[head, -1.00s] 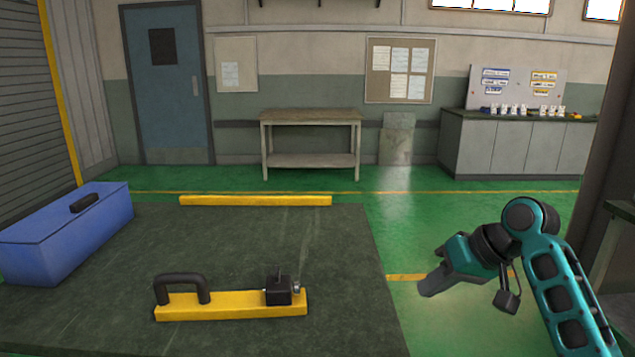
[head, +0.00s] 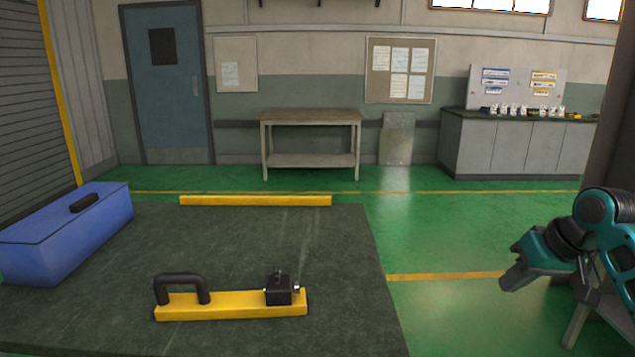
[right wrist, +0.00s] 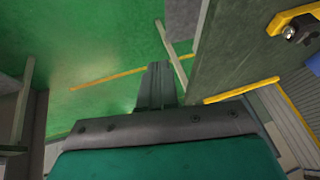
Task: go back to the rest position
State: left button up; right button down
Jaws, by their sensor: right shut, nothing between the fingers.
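My right gripper (head: 512,270) is at the right side of the head view, held over the green floor and clear of the dark table. Its fingers are shut and empty. In the right wrist view the closed fingers (right wrist: 156,88) point away from the camera over the floor, with the table beside them on the right. My left gripper is not in the head view.
The dark table (head: 230,245) bears a yellow bar (head: 230,311) with a black handle and a black block, another yellow bar (head: 255,200) at the far edge, and a blue box (head: 70,230) at left. Green floor (head: 450,235) is open right of the table.

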jog(key=s+a+f+n+t+h, duration=0.1)
jog(key=s+f+t, duration=0.1)
jog(key=s+f, duration=0.65)
jog(key=s+a+f+n+t+h, duration=0.1)
jog(key=s+f+n+h, duration=0.15)
jog(key=f, duration=1.15)
jog(key=s+a+f+n+t+y, duration=0.3)
jog(key=s+a, duration=0.4)
jog(key=s, duration=0.6)
pick_arm(q)
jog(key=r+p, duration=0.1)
jog(key=p, duration=0.2)
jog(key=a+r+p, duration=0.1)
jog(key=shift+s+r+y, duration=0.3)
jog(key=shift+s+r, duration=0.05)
pick_arm(e)
jog(key=a+r+m, duration=0.2)
jog(key=a+m, duration=0.2)
jog(key=a, duration=0.3)
jog(key=shift+w+a+r+m, duration=0.2)
jog(key=shift+a+r+m, duration=0.05)
jog(key=shift+r+m, duration=0.1)
jog(key=c, duration=1.8)
grip_release()
jog(key=shift+f, duration=0.1)
jog(key=shift+c, duration=0.2)
